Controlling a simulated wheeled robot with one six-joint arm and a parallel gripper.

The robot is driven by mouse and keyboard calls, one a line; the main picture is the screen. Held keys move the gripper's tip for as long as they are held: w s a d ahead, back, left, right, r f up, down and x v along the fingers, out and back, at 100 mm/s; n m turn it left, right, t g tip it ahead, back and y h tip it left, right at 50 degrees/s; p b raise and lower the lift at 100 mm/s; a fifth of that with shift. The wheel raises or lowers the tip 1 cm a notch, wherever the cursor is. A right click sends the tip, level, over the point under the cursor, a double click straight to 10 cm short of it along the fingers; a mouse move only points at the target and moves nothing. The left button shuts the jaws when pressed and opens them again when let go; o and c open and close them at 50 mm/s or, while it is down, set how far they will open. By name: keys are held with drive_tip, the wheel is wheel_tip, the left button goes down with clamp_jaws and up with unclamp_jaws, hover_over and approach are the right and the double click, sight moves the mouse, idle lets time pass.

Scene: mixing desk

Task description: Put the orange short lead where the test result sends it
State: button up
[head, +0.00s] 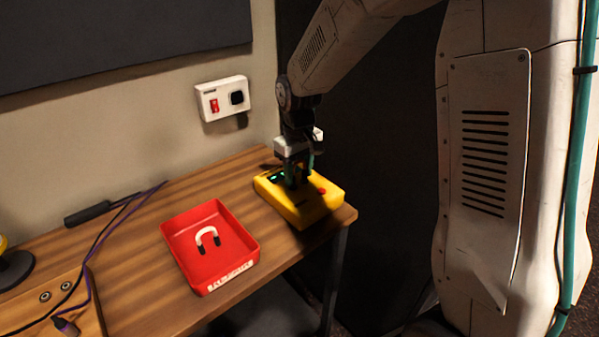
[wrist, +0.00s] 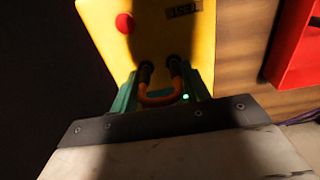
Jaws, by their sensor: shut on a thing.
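The orange short lead (wrist: 160,100) is a small U-shaped loop with two black plugs, seen in the wrist view. My gripper (wrist: 163,86) is shut on it, with a teal finger at each side. The plugs point at the yellow tester (wrist: 150,30) and appear to meet its face; I cannot tell how deep they sit. A green light (wrist: 186,97) glows beside the lead. In the head view my gripper (head: 296,180) is down over the yellow tester (head: 305,208) at the desk's right end and hides the lead. The tester has a red button (wrist: 125,23) and a "TEST" label.
A red tray (head: 178,248) with a label on its front holds a white U-shaped lead (head: 207,237). A white box (head: 222,98) with a red switch is on the wall. Purple cables (head: 100,240) lie at the left. Bare desk separates tray and tester.

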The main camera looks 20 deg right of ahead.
drive_tip(key=shift+r, duration=2.65)
